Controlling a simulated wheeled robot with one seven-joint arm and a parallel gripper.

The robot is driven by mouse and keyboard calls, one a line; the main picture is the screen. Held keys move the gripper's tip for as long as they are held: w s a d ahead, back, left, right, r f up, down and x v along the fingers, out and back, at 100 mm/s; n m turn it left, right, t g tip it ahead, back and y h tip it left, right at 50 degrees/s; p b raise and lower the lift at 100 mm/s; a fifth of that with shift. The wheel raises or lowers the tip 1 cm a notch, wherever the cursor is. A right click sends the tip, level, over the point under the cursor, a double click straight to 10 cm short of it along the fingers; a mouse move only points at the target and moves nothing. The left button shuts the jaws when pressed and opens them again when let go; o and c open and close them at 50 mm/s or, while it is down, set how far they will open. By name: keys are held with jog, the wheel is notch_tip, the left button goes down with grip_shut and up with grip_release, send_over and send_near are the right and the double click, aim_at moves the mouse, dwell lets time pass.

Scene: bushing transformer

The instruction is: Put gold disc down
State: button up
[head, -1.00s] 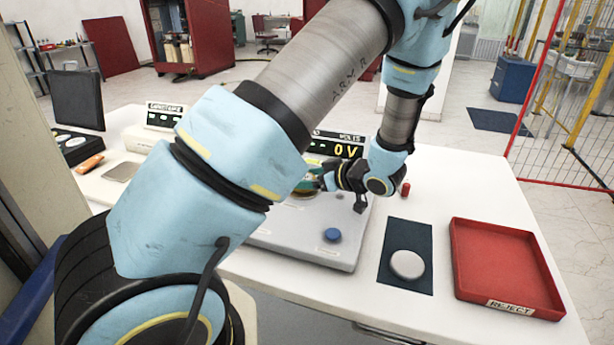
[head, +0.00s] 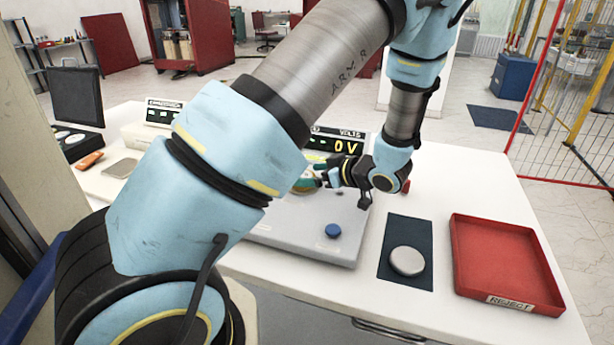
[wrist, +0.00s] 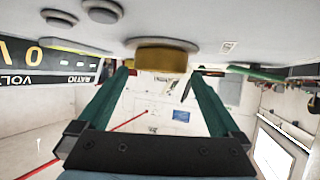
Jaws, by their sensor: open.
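The gold disc (wrist: 163,55) sits against the pale surface of the test unit in the wrist view, between and just beyond the fingertips. My gripper (wrist: 163,70) has its two green fingers spread apart, with clear space on both sides of the disc. In the head view my gripper (head: 312,180) is low over the grey test unit (head: 290,236), pointing left. The disc is mostly hidden there by my arm and fingers.
A voltage display (head: 340,143) reading 0 V stands behind the gripper. A blue button (head: 333,231) is on the unit's front. To the right are a pale disc (head: 407,261) on a dark mat (head: 400,228) and an empty red reject tray (head: 500,262).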

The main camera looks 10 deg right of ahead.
jog(key=b+v, duration=0.2)
jog(key=v, duration=0.8)
jog(key=shift+s+d+r, duration=0.1)
jog(key=shift+s+d, duration=0.15)
jog(key=w+a+r+m+h, duration=0.2)
jog(key=w+a+m+h, duration=0.2)
jog(key=w+h, duration=0.55)
jog(key=s+a+m+g, duration=0.2)
jog(key=s+a+g, duration=0.2)
jog(key=s+a, duration=0.3)
jog(key=s+a+m+g+y, duration=0.1)
jog(key=s+a+m+g, duration=0.2)
jog(key=s+a, duration=0.4)
jog(key=a+f+g, duration=0.1)
jog(key=a, duration=0.5)
jog(key=shift+s+a, duration=0.15)
jog(key=shift+s, duration=0.05)
